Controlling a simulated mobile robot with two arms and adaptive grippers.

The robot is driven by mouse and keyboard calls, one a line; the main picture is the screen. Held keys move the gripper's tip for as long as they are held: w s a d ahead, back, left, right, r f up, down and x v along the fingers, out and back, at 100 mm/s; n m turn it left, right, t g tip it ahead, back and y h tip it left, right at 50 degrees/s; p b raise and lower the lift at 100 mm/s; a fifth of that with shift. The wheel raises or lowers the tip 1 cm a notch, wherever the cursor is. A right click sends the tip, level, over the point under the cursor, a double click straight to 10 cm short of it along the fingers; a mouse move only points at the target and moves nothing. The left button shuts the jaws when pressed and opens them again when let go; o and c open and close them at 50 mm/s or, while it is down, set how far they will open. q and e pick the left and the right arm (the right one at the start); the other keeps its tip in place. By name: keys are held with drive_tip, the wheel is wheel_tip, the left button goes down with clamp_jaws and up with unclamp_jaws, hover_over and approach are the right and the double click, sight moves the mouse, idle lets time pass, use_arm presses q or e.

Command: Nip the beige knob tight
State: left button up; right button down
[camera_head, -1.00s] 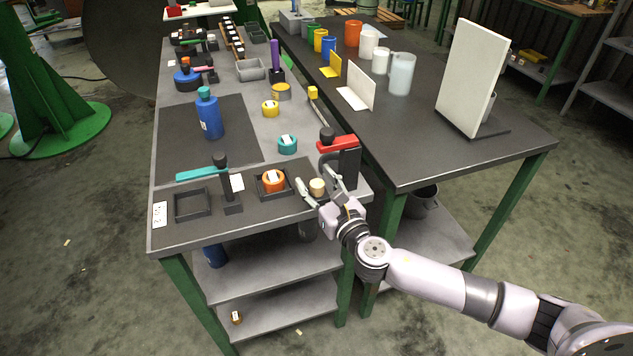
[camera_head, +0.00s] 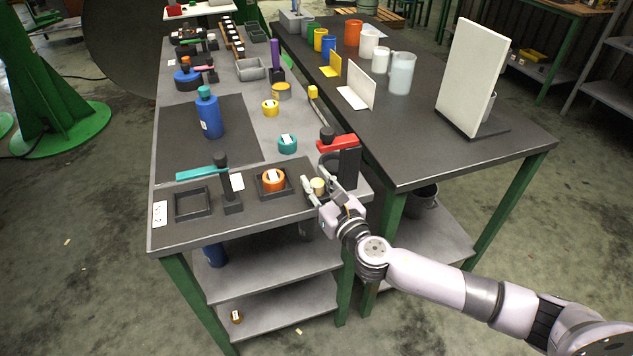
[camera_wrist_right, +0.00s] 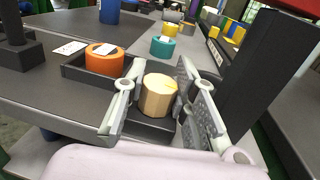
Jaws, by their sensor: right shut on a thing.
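The beige knob (camera_head: 318,185) stands near the front right corner of the work table, beside the black stand with the red top. In the right wrist view the knob (camera_wrist_right: 158,95) sits between the two fingers, over a dark base. My right gripper (camera_head: 320,187) is shut on the knob, one finger on each side; its fingers also show in the right wrist view (camera_wrist_right: 155,108). The knob's lower part is partly hidden. My left gripper is not in view.
A red-topped black stand (camera_head: 345,160) stands close behind the knob. An orange ring (camera_head: 273,181) in a square black tray (camera_head: 262,195) lies to the left. A teal ring (camera_head: 287,145) and a blue bottle (camera_head: 209,117) are farther back. A dark side table (camera_head: 450,150) stands to the right.

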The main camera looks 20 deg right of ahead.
drive_tip(key=m+h+p, duration=0.1)
drive_tip(key=h, duration=0.1)
drive_tip(key=shift+r+m+h+p, duration=0.15)
drive_tip(key=shift+m+h+p, duration=0.15)
drive_tip(key=shift+p, duration=0.05)
drive_tip(key=shift+a+m+h+p, duration=0.1)
drive_tip(key=shift+m+h+p, duration=0.6)
drive_tip(key=shift+h, duration=0.5)
drive_tip(key=m+h, duration=0.3)
drive_tip(key=h, duration=0.1)
drive_tip(key=shift+g+p, duration=0.4)
drive_tip(key=m+g+h, duration=0.2)
drive_tip(key=h, duration=0.2)
drive_tip(key=shift+m, duration=0.3)
drive_tip(key=shift+d+m+g+h+b, duration=0.2)
drive_tip(key=shift+m+g+h+b, duration=0.25)
drive_tip(key=shift+m+g+h, duration=1.65)
drive_tip(key=c, duration=1.3)
unclamp_jaws()
